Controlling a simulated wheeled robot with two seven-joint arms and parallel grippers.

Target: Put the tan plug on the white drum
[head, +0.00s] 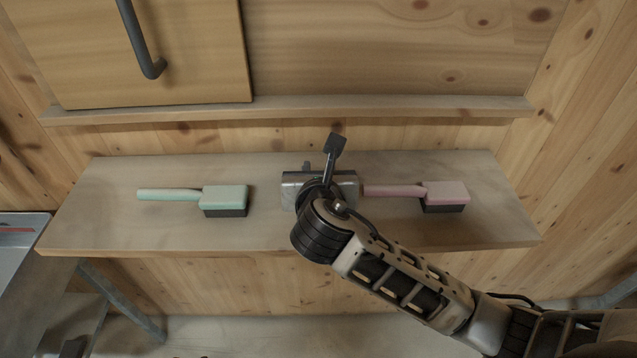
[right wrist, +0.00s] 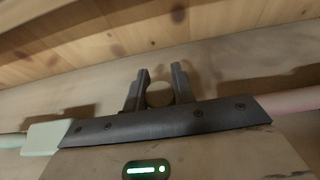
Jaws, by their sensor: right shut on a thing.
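My right gripper (right wrist: 160,86) is shut on a small round tan thing, which looks like the tan plug (right wrist: 159,97), between its two dark fingers in the right wrist view. In the head view my right gripper (head: 307,168) is above the middle of a wooden shelf; its own body hides most of its fingers and the plug. I cannot tell how far the plug is above the shelf. The white drum is in neither view. My left gripper is in neither view.
The shelf (head: 100,215) bears a green brush (head: 226,196) on the left and a pink brush (head: 446,192) on the right of my gripper. A wooden door with a dark handle (head: 139,40) is above left. A grey metal unit (head: 20,255) stands at the left edge.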

